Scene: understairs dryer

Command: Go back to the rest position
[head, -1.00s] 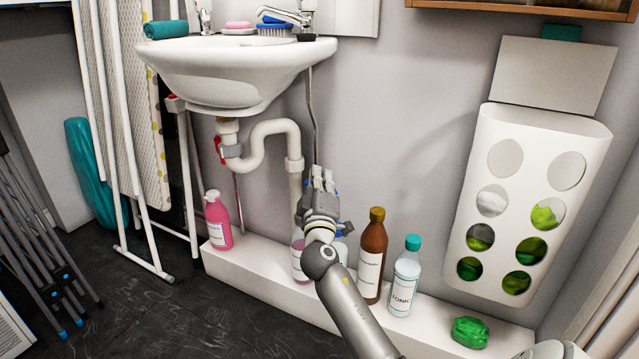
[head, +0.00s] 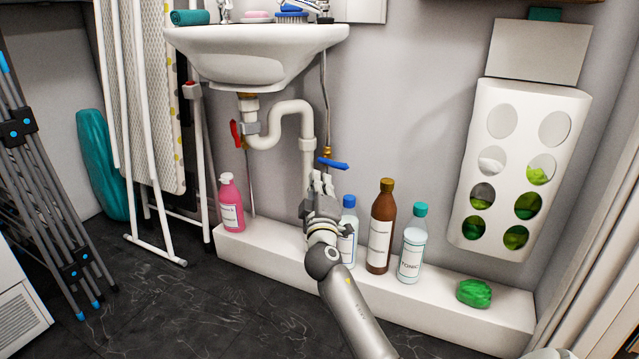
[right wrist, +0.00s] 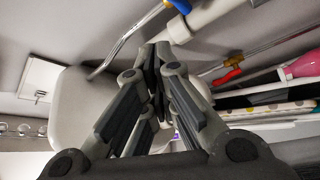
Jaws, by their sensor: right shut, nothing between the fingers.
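My right gripper (head: 322,186) is in the middle of the head view, pointing up the wall with its fingers shut and empty. Its tips are just below a blue valve handle (head: 332,164) on the pipe under the sink; I cannot tell whether they are clear of it in depth. The right wrist view shows the same shut fingers (right wrist: 158,50), close together. The white sink (right wrist: 78,108) is beyond them, and a red valve handle (right wrist: 228,77) is to their right. My left gripper is not in view.
A white ledge (head: 262,252) carries a pink bottle (head: 231,204), a blue-capped bottle (head: 348,230) partly behind my gripper, a brown bottle (head: 381,232), a tonic bottle (head: 412,246) and a green packet (head: 474,293). The sink (head: 255,55) overhangs. The dark floor (head: 200,310) is clear in front.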

